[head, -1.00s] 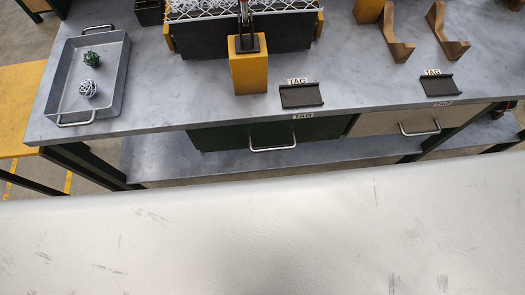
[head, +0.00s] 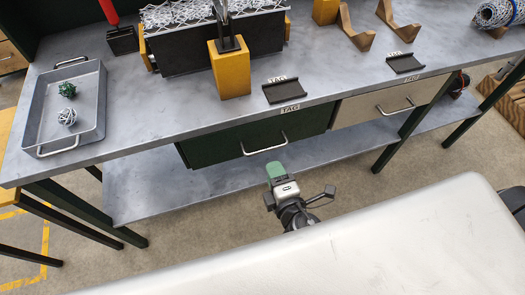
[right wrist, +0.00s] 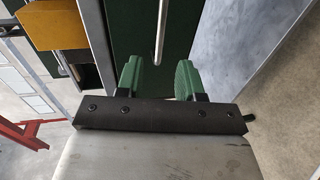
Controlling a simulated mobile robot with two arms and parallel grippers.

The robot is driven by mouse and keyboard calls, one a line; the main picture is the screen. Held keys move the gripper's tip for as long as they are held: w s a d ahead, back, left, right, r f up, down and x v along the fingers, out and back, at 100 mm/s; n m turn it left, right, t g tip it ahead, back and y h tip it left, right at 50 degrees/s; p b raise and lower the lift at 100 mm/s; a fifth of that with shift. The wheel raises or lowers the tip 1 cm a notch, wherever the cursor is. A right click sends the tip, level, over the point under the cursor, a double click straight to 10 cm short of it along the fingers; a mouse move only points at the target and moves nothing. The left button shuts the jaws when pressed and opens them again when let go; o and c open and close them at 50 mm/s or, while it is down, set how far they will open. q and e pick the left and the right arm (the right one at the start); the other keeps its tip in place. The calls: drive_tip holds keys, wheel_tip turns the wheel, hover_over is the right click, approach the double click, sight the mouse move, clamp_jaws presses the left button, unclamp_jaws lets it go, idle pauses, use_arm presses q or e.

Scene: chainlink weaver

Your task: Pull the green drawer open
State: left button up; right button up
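The green drawer (head: 222,147) hangs under the grey workbench top, its dark green front close below the bench edge, and it looks closed. Its silver bar handle (head: 265,150) runs across the front. My right gripper (head: 275,168) is just below and in front of the handle in the head view. In the right wrist view its two green fingers (right wrist: 159,80) are spread apart with nothing between them. There the handle (right wrist: 160,32) lies ahead of the gap, against the green front (right wrist: 130,28). My left gripper is not in view.
A beige drawer (head: 370,103) with its own handle sits right of the green one. A lower shelf (head: 150,190) runs beneath. On the bench (head: 140,110) stand a grey tray (head: 100,107) with two small balls, a yellow block (head: 230,75) and dark tag holders. Floor in front is clear.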

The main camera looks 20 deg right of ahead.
sight(264, 149)
drive_tip(key=x, duration=0.9)
drive_tip(key=shift+p, duration=0.4)
drive_tip(key=shift+c, duration=0.3)
clamp_jaws()
